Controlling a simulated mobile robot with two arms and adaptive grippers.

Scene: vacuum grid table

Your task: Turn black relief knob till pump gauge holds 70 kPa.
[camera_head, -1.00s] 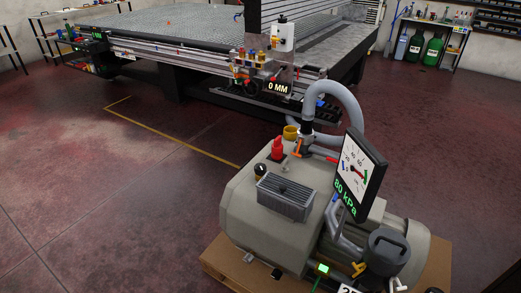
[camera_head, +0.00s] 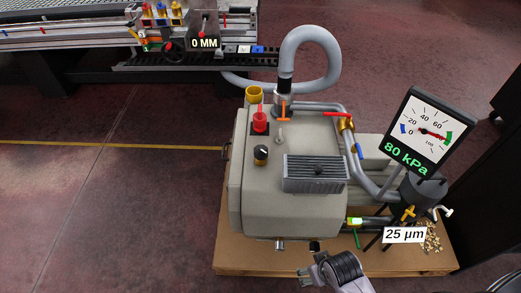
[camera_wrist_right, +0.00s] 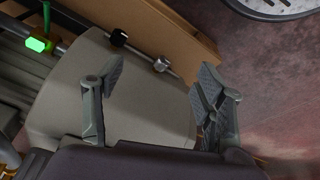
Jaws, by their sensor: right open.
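The vacuum pump (camera_head: 255,205) stands on a wooden pallet. Its gauge (camera_head: 420,125) reads 80 kPa in green digits, with the red needle near the green mark. A black knob (camera_head: 261,155) sits upright on the pump top. Another black knob-like part (camera_head: 314,246) sticks out low at the front and also shows in the wrist view (camera_wrist_right: 119,37). I cannot tell which is the relief knob. My right gripper (camera_head: 311,264) is at the pump's lower front edge. In the wrist view the right gripper (camera_wrist_right: 155,88) is open and empty. My left gripper is out of view.
A silver fitting (camera_head: 280,245) sits beside the low black part. A red valve (camera_head: 260,122), a finned grey box (camera_head: 314,173) and a grey hose (camera_head: 310,35) are on the pump. A "25 µm" sign (camera_head: 404,235) stands right. The floor at left is clear.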

